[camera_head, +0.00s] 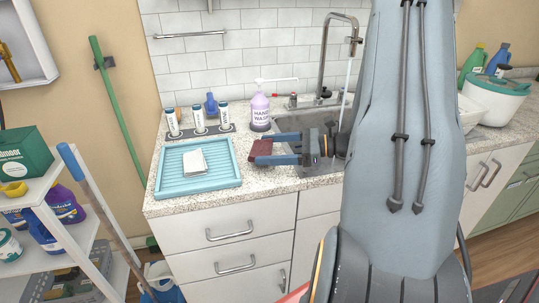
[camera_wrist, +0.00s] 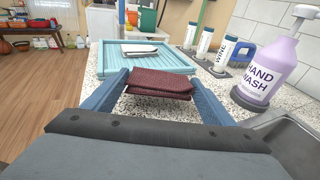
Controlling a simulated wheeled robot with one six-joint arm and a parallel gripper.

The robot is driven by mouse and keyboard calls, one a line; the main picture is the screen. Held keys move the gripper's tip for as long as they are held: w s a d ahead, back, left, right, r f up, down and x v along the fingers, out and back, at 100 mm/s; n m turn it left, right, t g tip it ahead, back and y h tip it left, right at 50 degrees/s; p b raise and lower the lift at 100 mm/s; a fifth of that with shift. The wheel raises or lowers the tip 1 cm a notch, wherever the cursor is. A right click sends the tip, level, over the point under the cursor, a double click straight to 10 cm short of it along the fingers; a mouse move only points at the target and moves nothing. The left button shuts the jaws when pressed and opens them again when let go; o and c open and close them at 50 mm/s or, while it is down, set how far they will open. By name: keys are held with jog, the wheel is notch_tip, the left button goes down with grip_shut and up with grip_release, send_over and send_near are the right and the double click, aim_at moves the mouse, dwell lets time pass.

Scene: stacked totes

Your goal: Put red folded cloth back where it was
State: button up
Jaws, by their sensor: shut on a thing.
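The red folded cloth (camera_wrist: 160,83) is dark red and sits between the two blue fingers of my gripper (camera_wrist: 160,92) in the wrist view. In the head view the cloth (camera_head: 261,150) shows at the tips of my gripper (camera_head: 272,148), which is shut on it. The gripper points left, over the counter between the sink and the light-blue ribbed tray (camera_head: 168,188). The tray also shows ahead of the cloth in the wrist view (camera_wrist: 112,66). A white folded cloth (camera_head: 194,163) lies in the tray. Whether the red cloth touches the counter cannot be told.
A purple hand wash bottle (camera_head: 260,112) stands behind the gripper on a dark coaster. The sink (camera_head: 318,168) lies under my arm, with a tall faucet (camera_head: 326,50) behind.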

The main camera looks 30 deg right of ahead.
jog(key=shift+f, duration=1.15)
jog(key=shift+f, duration=0.15)
jog(key=o, duration=1)
jog(key=shift+s+d+r, duration=0.1)
jog(key=shift+d+r, duration=0.1)
jog(key=b+v, duration=0.2)
jog(key=v, duration=0.9)
jog(key=shift+s+d+b, duration=0.2)
jog(key=shift+b, duration=0.1)
